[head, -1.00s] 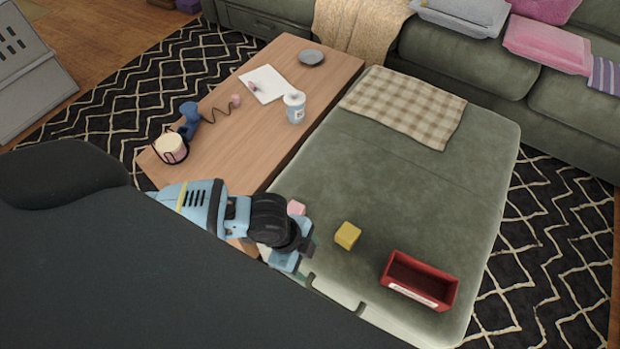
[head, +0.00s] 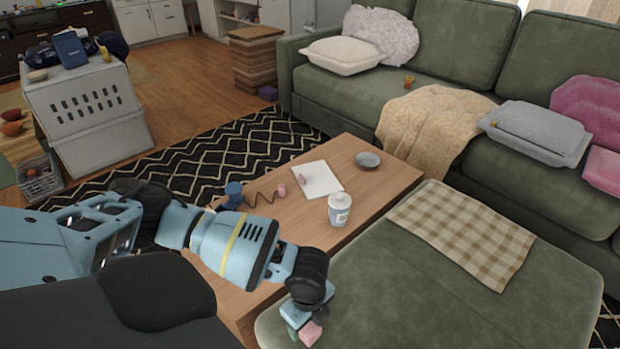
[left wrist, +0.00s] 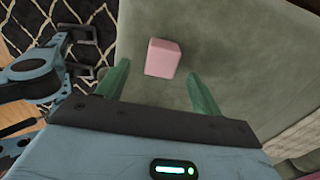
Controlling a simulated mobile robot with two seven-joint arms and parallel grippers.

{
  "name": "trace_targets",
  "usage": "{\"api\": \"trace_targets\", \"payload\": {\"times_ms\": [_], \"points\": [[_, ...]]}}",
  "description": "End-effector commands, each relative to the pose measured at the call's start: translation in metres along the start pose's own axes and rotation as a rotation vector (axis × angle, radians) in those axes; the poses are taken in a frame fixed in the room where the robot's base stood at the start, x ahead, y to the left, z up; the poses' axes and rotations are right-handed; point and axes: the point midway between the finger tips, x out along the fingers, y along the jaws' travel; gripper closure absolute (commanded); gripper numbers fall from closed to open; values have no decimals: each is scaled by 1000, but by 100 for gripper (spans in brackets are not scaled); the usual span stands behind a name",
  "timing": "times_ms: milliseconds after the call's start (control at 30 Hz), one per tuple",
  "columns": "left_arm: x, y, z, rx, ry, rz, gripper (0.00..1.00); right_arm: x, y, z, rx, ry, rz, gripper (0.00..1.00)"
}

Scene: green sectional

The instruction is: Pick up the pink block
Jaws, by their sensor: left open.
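The pink block (head: 311,333) is at the bottom edge of the head view, on the near left part of the green ottoman and partly cut off. My left gripper (head: 300,322) reaches down right by it from the left. In the left wrist view the pink block (left wrist: 163,58) sits on the green fabric, between and slightly beyond the two green fingertips of my open left gripper (left wrist: 157,72). I see a gap on both sides of it. My right gripper is not clearly seen in either view.
The ottoman (head: 430,300) is bare around the block, with a checkered cloth (head: 465,232) at its far side. A wooden table (head: 290,235) stands to its left, with a white cup (head: 340,210), paper (head: 318,180) and grey dish (head: 367,160). A green sofa (head: 365,95) lies behind.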

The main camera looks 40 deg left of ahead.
Motion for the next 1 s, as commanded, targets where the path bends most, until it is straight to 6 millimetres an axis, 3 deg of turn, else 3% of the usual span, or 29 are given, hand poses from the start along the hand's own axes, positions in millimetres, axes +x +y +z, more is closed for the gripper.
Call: {"api": "trace_targets", "payload": {"times_ms": [167, 500, 833, 1000], "points": [[5, 0, 0, 0, 0, -1, 34, 2, 1, -2, -1, 4, 1, 64], [49, -2, 0, 1, 0, 0, 34, 15, 3, -1, -5, 11, 3, 64], [54, -2, 0, 1, 0, -3, 34, 17, 4, -5, -9, 20, 5, 64], [54, -2, 0, 1, 0, -2, 55, 16, 4, -3, -9, 15, 4, 64]]}}
